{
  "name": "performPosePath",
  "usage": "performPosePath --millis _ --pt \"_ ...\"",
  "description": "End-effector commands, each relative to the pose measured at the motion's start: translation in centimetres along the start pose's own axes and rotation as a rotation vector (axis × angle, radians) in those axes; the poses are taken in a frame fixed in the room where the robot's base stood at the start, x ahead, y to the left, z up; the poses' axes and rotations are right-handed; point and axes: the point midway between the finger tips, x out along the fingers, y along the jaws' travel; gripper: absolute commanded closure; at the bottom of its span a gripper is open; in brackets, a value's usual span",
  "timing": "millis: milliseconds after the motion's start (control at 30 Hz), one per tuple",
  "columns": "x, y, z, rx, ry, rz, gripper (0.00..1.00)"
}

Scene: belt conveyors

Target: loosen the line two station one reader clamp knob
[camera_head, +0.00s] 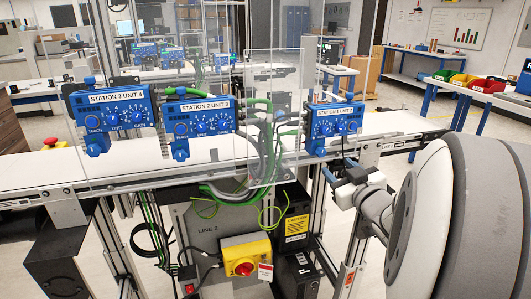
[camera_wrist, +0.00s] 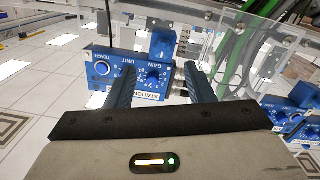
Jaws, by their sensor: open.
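A blue reader unit (camera_head: 333,121) hangs at the right end of the near row in the head view. Its station number is too small to read surely. My gripper (camera_head: 341,173) is open and empty, just below and right of this unit. In the wrist view, a blue unit (camera_wrist: 128,70) with a STATION label and dials lies beyond my gripper (camera_wrist: 158,71), whose fingers stand apart and appear clear of it. A blue block (camera_wrist: 163,42) stands out from this unit; I cannot tell whether it is the clamp knob.
A clear panel (camera_head: 262,66) and green cables (camera_head: 262,108) stand between units. A yellow switch box (camera_head: 245,254) sits below.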

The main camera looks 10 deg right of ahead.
Motion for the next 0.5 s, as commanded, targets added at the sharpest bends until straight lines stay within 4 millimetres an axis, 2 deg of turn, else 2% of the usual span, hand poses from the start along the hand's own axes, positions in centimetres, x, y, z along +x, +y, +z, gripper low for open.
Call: performPosePath --millis 167,500 --pt "0.8 -0.1 -0.1 0.001 0.035 -0.023 0.52" --pt "6.0 -0.3 -0.2 0.002 0.033 -0.024 0.52"
